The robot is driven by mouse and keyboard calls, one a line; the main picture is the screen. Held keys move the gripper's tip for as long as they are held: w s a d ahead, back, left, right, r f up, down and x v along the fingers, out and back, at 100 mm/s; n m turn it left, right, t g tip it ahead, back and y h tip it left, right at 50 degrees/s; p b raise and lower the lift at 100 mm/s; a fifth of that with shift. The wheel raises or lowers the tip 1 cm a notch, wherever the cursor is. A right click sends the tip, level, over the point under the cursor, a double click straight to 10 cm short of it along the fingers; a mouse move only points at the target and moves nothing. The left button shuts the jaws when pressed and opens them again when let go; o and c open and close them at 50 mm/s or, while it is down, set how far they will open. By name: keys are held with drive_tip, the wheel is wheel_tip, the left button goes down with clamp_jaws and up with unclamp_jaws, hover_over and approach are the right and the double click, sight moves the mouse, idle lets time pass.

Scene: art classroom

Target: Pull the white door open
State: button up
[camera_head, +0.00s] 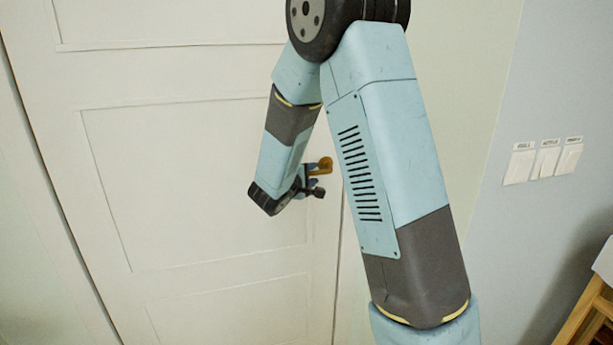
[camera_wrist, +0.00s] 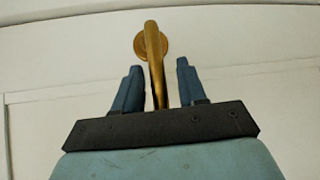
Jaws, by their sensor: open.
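The white panelled door (camera_head: 190,180) fills the left and middle of the head view and looks closed. Its brass handle (camera_head: 322,166) shows near the door's right edge, partly hidden by my gripper. In the wrist view the brass handle (camera_wrist: 155,60) runs from a round plate on the door down between the two blue fingers. My gripper (camera_wrist: 154,78) is open, with one finger on each side of the handle and a gap visible on both sides. In the head view my gripper (camera_head: 314,180) is at the handle, mostly hidden behind my wrist.
A pale wall with several labelled switches (camera_head: 545,160) stands to the right of the door. A wooden piece of furniture (camera_head: 590,315) stands at the lower right edge. My own arm covers the middle of the head view.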

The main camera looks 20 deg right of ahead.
drive_tip(key=shift+c, duration=0.5)
clamp_jaws()
